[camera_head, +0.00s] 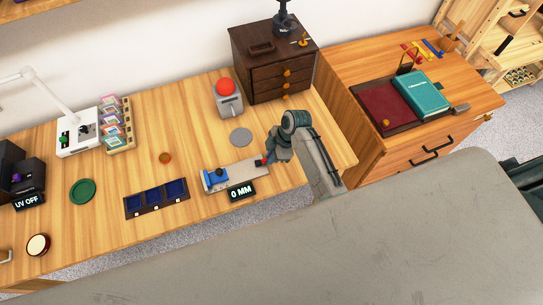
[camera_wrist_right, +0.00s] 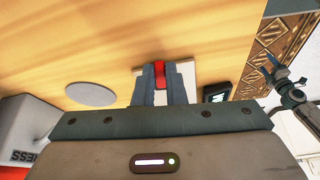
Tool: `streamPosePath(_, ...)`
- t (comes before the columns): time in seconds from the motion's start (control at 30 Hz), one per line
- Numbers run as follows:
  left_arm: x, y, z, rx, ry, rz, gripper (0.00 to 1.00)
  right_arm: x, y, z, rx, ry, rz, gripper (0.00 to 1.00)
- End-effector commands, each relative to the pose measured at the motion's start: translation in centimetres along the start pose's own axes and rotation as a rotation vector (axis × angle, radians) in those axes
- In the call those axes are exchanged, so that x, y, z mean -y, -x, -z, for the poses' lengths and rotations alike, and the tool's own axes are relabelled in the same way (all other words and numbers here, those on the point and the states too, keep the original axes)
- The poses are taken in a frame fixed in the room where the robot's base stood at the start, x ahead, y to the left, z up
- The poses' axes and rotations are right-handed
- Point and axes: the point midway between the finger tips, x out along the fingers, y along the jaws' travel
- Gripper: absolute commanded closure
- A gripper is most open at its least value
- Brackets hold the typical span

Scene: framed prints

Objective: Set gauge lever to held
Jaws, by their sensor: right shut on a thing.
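The gauge (camera_head: 246,172) is a pale flat plate near the table's front edge, with a blue block (camera_head: 214,176) at its left end. A label in front of it (camera_head: 241,192) reads "0 MM". My right gripper (camera_head: 269,159) is at the gauge's right end. In the right wrist view its two fingers (camera_wrist_right: 161,84) are shut on a red lever (camera_wrist_right: 160,71), over the pale plate (camera_wrist_right: 187,74). The fingers hide part of the lever. A jointed blue-grey part (camera_wrist_right: 285,86) at the right of the wrist view looks like my left gripper; its jaws are unclear.
A grey disc (camera_head: 241,137) lies behind the gauge, and a box with a red button (camera_head: 229,100) stands beyond it. A dark tray with blue compartments (camera_head: 157,198) lies to the left. A brown drawer cabinet (camera_head: 273,62) stands at the back.

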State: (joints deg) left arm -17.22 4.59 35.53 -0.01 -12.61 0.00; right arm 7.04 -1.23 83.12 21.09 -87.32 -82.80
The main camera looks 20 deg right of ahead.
Motion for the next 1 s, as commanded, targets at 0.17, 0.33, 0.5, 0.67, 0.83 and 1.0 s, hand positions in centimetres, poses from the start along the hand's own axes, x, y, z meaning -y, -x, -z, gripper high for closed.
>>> streamPosePath(0.17,0.0,0.0,0.0,0.0,0.0,0.0,0.32,-0.1,0.0,0.0,-0.001,0.009,0.001,1.0)
streamPosePath(0.33,0.0,0.0,0.0,0.0,0.0,0.0,0.32,-0.1,0.0,0.0,-0.001,0.008,0.0,0.77)
streamPosePath(0.5,0.0,0.0,0.0,0.0,0.0,0.0,0.32,-0.1,0.0,0.0,-0.001,0.007,0.0,0.67)
streamPosePath(0.67,0.0,0.0,0.0,0.0,0.0,0.0,0.32,-0.1,0.0,0.0,-0.001,0.007,0.0,0.67)
streamPosePath(0.83,0.0,-0.5,-0.1,0.0,0.0,0.0,0.32,-0.2,1.3,-0.1,0.0,0.007,-0.003,0.67)
streamPosePath(1.0,-0.1,-1.5,-0.1,0.0,0.0,0.0,0.32,-0.2,4.4,-0.2,0.001,0.009,-0.006,0.67)
